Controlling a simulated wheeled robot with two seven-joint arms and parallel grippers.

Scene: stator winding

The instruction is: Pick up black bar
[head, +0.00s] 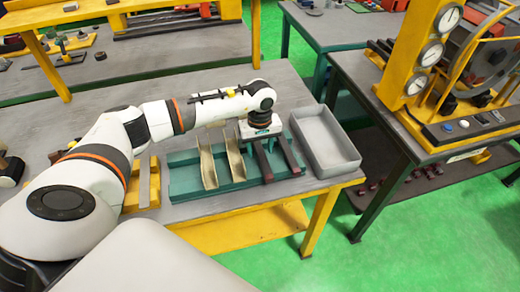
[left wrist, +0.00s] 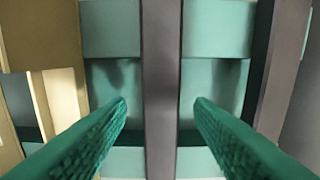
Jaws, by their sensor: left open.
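Two dark bars lie side by side across the right part of the green holder (head: 186,181). The left dark bar (head: 265,165) runs beneath my left gripper (head: 262,134), and the right dark bar (head: 292,157) lies beside it. In the left wrist view, my left gripper (left wrist: 160,102) is open, with one green finger on each side of the nearer black bar (left wrist: 162,60). A gap shows between the bar and each finger. The other dark bar (left wrist: 279,70) is right of the fingers. My right gripper is not in view.
Two tan channel pieces (head: 208,166) stand on the holder left of the bars. A grey open tray (head: 325,142) sits right of the holder and looks empty. A machine with gauges (head: 421,62) stands on the table at right.

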